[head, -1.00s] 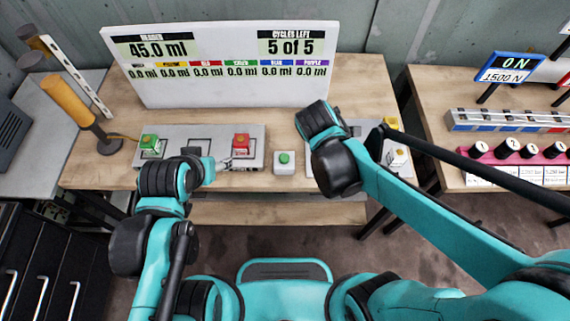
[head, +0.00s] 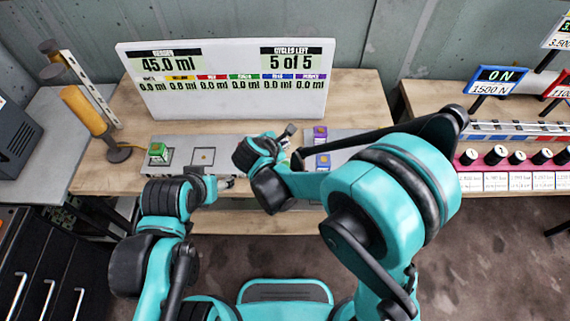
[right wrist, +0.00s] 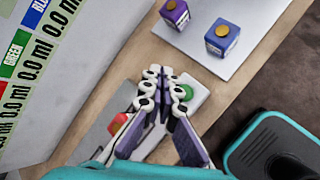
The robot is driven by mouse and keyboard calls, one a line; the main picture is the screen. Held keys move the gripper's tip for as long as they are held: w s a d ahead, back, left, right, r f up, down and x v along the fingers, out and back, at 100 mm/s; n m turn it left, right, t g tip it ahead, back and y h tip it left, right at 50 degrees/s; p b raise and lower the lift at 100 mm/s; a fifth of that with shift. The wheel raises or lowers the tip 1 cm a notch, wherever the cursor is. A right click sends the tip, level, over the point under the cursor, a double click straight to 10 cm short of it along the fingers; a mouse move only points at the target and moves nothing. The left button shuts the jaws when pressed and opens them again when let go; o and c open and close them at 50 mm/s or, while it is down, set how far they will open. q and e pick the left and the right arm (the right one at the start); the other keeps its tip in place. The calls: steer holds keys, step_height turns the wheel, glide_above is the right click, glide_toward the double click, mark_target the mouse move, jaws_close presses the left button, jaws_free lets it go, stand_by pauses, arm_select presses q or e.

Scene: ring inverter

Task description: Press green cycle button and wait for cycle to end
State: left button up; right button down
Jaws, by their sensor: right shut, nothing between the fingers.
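My left gripper (head: 228,183) is low at the table's front edge, too small to tell open or shut. The display board (head: 228,105) reads 45.0 ml and 5 of 5.
A purple cube (head: 320,132) and a blue cube (head: 323,160) stand on the right panel. A red part (right wrist: 117,124) sits close to my right fingers. A yellow cylinder (head: 86,110) stands far left.

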steer(key=shift+f, duration=0.1)
step_height(320, 180, down, 8)
steer(key=b, duration=0.6)
steer(key=shift+f+b, duration=0.3)
steer(key=shift+b, duration=0.15)
stand_by(0.8)
steer(key=shift+f+b, duration=0.45)
steer(key=shift+b, duration=0.05)
steer(key=shift+f+b, duration=0.5)
stand_by(0.5)
steer(key=shift+r, duration=0.15)
steer(key=shift+r+p, duration=0.7)
steer(key=shift+r, duration=0.15)
